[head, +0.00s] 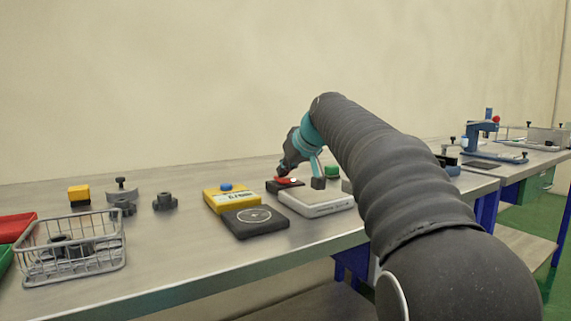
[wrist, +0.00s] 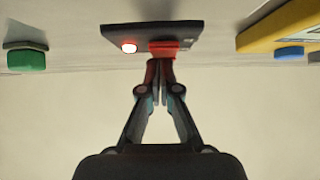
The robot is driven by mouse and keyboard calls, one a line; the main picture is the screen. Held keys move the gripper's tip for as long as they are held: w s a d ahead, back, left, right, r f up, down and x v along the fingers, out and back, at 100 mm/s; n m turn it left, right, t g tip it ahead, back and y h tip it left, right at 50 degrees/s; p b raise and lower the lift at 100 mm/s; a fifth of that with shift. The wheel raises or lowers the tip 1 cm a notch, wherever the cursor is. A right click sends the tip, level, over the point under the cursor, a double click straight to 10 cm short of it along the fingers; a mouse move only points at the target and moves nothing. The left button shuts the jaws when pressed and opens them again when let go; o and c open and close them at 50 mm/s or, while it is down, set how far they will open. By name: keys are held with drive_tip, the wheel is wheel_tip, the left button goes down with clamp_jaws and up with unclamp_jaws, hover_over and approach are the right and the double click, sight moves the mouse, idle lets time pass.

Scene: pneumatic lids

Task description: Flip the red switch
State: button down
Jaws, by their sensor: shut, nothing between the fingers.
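The red switch (head: 287,181) is a red rocker on a dark box (head: 284,187) at the back of the bench. In the wrist view, which looks upside down, the red rocker (wrist: 163,48) sits on the dark box (wrist: 180,28) beside a glowing red-white lamp (wrist: 128,47). My gripper (head: 282,172) is right at the box in the head view. In the wrist view my gripper (wrist: 160,68) is shut and empty, its fingertips together right at the rocker. I cannot tell whether they touch it, and they partly cover it.
A yellow box with a blue button (head: 225,199), a black pad (head: 255,221) and a pale box (head: 316,204) stand close by in front. A green button (head: 332,171) is to the right. A wire basket (head: 70,262) stands at left. The bench front edge is clear.

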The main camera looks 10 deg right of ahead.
drive_tip(key=shift+f, duration=0.35)
drive_tip(key=shift+w, duration=0.15)
drive_tip(key=shift+w+a+r+p, duration=0.2)
drive_tip(key=shift+w+a+p, duration=0.1)
drive_tip(key=shift+w+p, duration=0.35)
drive_tip(key=shift+r, duration=0.1)
drive_tip(key=r+p, duration=0.1)
drive_tip(key=r, duration=0.1)
drive_tip(key=shift+w+r+p, duration=0.2)
drive_tip(key=shift+r+p, duration=0.15)
drive_tip(key=shift+r+b, duration=0.25)
drive_tip(key=shift+b, duration=0.1)
drive_tip(key=s+d+r, duration=0.1)
drive_tip(key=s+r, duration=0.4)
drive_tip(key=r, duration=0.3)
drive_tip(key=shift+s+d+r, duration=0.3)
drive_tip(key=shift+d+r, duration=0.05)
drive_tip(key=shift+d, duration=0.05)
